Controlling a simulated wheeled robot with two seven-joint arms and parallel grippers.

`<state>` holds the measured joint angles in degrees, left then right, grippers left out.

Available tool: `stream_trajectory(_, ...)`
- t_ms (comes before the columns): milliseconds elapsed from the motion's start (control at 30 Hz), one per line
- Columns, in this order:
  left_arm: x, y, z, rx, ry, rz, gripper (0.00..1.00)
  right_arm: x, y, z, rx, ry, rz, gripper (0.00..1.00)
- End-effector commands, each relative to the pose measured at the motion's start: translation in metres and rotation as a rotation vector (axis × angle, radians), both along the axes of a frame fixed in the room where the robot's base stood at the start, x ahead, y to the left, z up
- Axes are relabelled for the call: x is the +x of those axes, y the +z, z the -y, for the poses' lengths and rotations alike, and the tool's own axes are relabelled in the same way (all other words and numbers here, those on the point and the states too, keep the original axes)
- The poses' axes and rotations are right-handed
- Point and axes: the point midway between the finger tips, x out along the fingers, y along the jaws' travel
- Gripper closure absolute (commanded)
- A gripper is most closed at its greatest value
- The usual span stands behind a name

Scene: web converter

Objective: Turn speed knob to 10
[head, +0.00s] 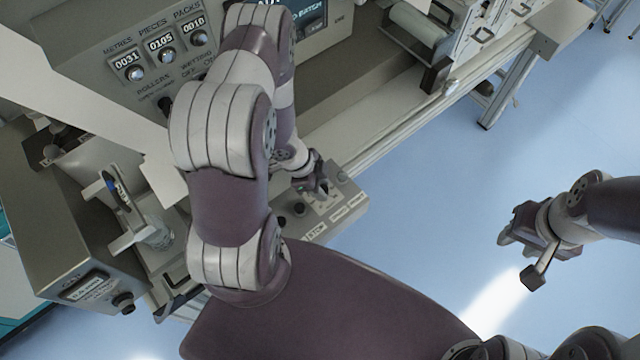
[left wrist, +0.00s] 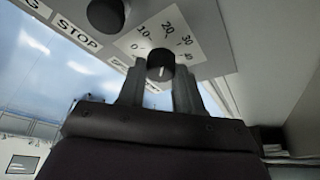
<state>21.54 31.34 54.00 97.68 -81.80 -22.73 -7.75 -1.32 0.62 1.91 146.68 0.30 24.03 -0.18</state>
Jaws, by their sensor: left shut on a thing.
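The speed knob (left wrist: 160,66) is black and round, on a white dial plate (left wrist: 140,45) marked 0, 10, 20, 30 and 40. My left gripper (left wrist: 158,88) is shut on it, with a finger on each side. A short white mark shows on the knob's near side; I cannot tell which number the knob points to. In the head view my left gripper (head: 318,186) is at the small control box (head: 345,207), and the knob is hidden there. My right gripper (head: 517,232) hangs over the floor at the right, apart from the machine; its jaws are too small to read.
A black button (left wrist: 104,14) is beside the STOP label (left wrist: 75,30), left of the knob. The machine's counter panel (head: 120,40) stands behind my left arm. Blue floor (head: 420,200) is open between the control box and my right gripper.

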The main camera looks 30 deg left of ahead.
Motion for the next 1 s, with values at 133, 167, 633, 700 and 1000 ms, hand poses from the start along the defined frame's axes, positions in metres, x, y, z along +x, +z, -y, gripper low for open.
stream_trajectory(133, 0.0, 0.0, 0.0, 0.0, 0.019, 0.001, 0.96, 0.0, -0.002, 0.0, 0.0, 0.0, 0.0, 0.61)
stream_trajectory(167, 0.0, 0.0, 0.0, 0.0, 0.028, 0.0, 0.96, 0.0, -0.002, 0.0, 0.0, 0.0, 0.0, 0.61)
stream_trajectory(633, -0.002, -0.002, 0.001, 0.001, 0.352, 0.001, 0.96, 0.0, -0.02, 0.0, 0.0, 0.0, 0.0, 0.61)
stream_trajectory(700, -0.001, -0.001, 0.001, 0.0, 0.411, 0.003, 0.96, 0.0, -0.023, 0.0, 0.0, 0.0, 0.0, 0.61)
stream_trajectory(1000, -0.003, 0.0, 0.003, 0.0, 0.629, 0.002, 0.96, 0.0, -0.03, 0.0, 0.0, 0.0, 0.0, 0.61)
